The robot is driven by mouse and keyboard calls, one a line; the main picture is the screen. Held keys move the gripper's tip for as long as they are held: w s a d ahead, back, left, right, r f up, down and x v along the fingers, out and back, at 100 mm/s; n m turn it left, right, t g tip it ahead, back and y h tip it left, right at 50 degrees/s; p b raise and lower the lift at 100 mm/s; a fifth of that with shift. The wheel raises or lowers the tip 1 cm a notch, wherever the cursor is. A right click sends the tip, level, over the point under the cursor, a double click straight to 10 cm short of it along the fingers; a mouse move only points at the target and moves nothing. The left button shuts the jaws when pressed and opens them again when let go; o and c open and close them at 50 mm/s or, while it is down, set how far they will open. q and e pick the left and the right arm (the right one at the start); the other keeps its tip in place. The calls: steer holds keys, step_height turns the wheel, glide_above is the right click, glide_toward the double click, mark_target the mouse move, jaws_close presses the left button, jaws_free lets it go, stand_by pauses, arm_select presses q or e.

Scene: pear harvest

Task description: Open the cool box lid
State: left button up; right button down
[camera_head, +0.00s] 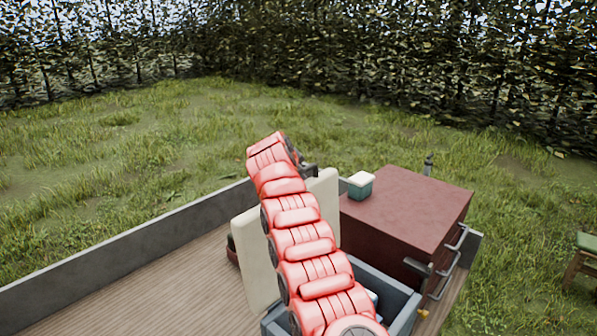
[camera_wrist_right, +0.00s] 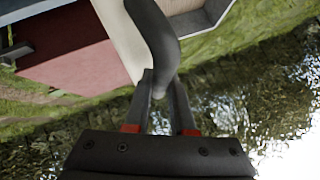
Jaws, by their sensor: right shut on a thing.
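The cool box (camera_head: 405,300) is a grey-blue box at the bottom of the head view, partly hidden behind my red right arm. Its cream lid (camera_head: 258,262) stands raised, close to upright, with the arm crossing in front of it. My right gripper (camera_wrist_right: 162,100) is shut on a dark curved handle (camera_wrist_right: 154,40) beside the cream lid (camera_wrist_right: 122,35) in the wrist view. In the head view the gripper is mostly hidden behind the arm's end, near the lid's top edge. My left gripper is not in view.
A dark red cabinet (camera_head: 415,205) with metal handles stands right of the box. A small green tub with a pale top (camera_head: 361,186) sits on it. The wooden bed (camera_head: 150,290) at left is mostly clear, edged by a low grey wall (camera_head: 130,245). A stool (camera_head: 582,262) stands far right.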

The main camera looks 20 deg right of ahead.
steer(key=shift+a+f, duration=0.1)
stand_by(0.3)
steer(key=c, duration=0.8)
jaws_free()
steer(key=shift+o, duration=0.2)
steer(key=shift+a+b, duration=0.15)
steer(key=shift+b, duration=0.35)
steer(key=b+v, duration=0.3)
steer(key=v, duration=0.2)
steer(key=shift+s+a+b, duration=0.1)
steer(key=shift+s+b, duration=0.05)
steer(key=shift+b, duration=0.2)
steer(key=b+v, duration=0.3)
steer(key=v, duration=0.9)
steer(key=shift+b, duration=0.4)
